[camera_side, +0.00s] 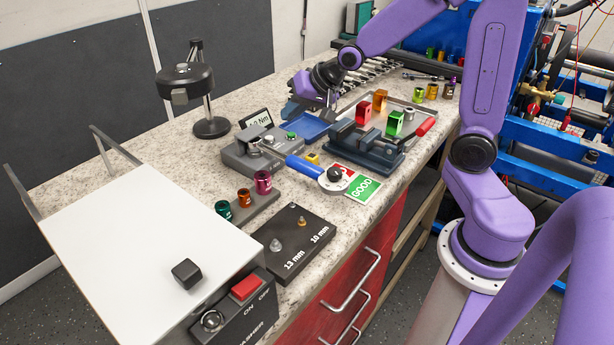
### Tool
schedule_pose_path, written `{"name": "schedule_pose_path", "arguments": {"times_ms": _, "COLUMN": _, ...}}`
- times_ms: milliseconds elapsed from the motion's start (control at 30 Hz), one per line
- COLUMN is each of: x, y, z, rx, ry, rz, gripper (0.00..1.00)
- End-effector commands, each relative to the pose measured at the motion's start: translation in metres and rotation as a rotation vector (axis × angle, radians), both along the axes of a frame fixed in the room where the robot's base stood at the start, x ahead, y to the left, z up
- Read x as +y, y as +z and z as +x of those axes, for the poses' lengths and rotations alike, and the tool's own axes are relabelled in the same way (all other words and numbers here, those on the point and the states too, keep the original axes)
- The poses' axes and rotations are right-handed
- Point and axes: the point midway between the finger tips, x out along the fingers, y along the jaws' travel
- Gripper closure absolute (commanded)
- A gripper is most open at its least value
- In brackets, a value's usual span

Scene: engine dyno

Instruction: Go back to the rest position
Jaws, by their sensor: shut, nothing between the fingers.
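My gripper (328,113) hangs at the end of my purple arm, above the bench between the blue tray and the red block. It points downward, and its fingers are small and dark in this view. It is shut with nothing held. Part of the blue tray (309,126) lies just below and left of it. The red block (363,112) stands to its right, apart from it.
The bench (137,165) holds a torque tester (247,153), a blue-handled wrench (304,166), a vise (366,146), coloured blocks, sockets (263,182) and a washer box (120,235). A black lamp-like stand (211,126) is at the left. A blue frame (520,165) stands at the right.

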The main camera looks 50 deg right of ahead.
Motion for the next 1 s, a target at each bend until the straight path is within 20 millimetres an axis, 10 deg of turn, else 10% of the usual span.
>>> {"name": "schedule_pose_path", "arguments": {"times_ms": 400, "x": 0.097, "y": -0.019, "z": -0.144, "rx": 0.199, "ry": 0.692, "rz": -0.271, "gripper": 1.00}}
{"name": "schedule_pose_path", "arguments": {"times_ms": 733, "x": 0.090, "y": -0.025, "z": -0.262, "rx": 0.345, "ry": 1.288, "rz": -0.558, "gripper": 1.00}}
{"name": "schedule_pose_path", "arguments": {"times_ms": 1000, "x": 0.071, "y": -0.024, "z": -0.300, "rx": 0.401, "ry": 1.523, "rz": -0.676, "gripper": 1.00}}
